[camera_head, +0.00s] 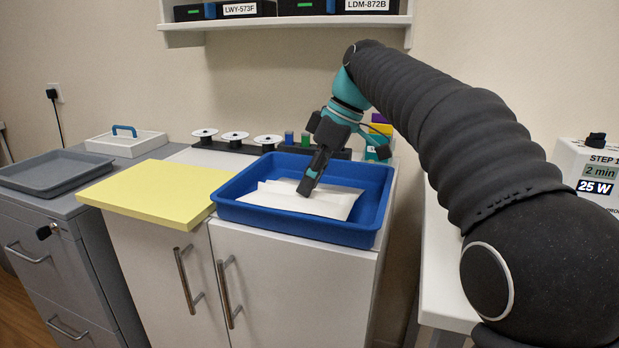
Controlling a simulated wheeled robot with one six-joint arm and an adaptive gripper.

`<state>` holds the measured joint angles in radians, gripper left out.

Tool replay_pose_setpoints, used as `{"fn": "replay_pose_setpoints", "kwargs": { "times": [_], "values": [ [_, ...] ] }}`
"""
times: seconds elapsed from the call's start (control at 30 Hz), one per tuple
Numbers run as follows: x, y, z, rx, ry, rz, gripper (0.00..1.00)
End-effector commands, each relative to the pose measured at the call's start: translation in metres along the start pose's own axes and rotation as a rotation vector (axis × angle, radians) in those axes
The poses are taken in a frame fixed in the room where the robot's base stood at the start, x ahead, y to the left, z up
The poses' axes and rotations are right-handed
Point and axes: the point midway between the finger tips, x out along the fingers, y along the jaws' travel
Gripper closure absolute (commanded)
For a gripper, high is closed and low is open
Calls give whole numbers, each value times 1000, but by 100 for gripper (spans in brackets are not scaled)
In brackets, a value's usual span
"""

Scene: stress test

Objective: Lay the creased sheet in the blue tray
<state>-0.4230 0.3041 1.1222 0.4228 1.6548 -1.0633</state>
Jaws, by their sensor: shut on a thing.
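The blue tray (293,233) stands on the white cabinet near the middle of the view. A white sheet (330,206) with visible creases lies inside the tray on its floor. My gripper (306,188) points down into the tray and is shut on the sheet near its upper middle. The fingers hide a small part of the sheet, and its gripped edge is not clear.
A yellow slab (150,192) lies left of the tray, close to it. A grey tray (50,172) and a white lidded box (125,143) are farther left. Spools (235,137) stand on a dark rack behind. A shelf (290,22) hangs above. A labelled device (590,170) is at right.

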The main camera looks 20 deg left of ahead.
Motion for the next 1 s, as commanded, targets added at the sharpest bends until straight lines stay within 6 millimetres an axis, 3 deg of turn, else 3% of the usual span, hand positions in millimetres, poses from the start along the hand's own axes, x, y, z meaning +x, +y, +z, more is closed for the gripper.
{"fn": "replay_pose_setpoints", "kwargs": {
  "times": [0.2, 0.57, 0.67, 1.0],
  "values": [
    [3, 10, 4, 6, -9, -4, 100],
    [3, 9, -1, -3, -6, -4, 100],
    [2, 9, -1, -3, -5, -4, 74],
    [0, 10, 0, -1, -4, -2, 73]
  ]
}}
